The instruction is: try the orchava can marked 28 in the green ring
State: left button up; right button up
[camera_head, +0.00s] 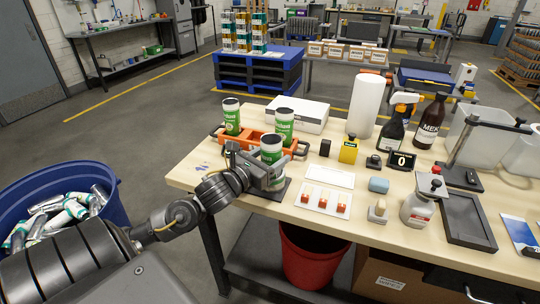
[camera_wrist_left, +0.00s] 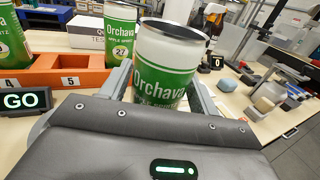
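A white and green Orchava can (camera_head: 271,149) stands upright between the fingers of my left gripper (camera_head: 268,170), over a dark plate at the table's left front edge. In the left wrist view the can (camera_wrist_left: 164,72) fills the space between the fingers, which look closed against its sides. Its number is hidden. Two more such cans stand in the orange rack behind: one at left (camera_head: 232,118), one nearer (camera_head: 284,127), marked 27. A small display (camera_wrist_left: 25,100) reads GO. I cannot make out a green ring. My right gripper is out of view.
The orange rack (camera_head: 258,139) has numbered places. A white card with red and white pieces (camera_head: 323,200), a yellow bottle (camera_head: 349,149), a 0 display (camera_head: 401,161) and a spray bottle (camera_head: 393,127) stand to the right. A blue bin of cans (camera_head: 112,207) is on the floor at left.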

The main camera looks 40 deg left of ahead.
pick_arm(q)
jog(key=shift+o, duration=1.4)
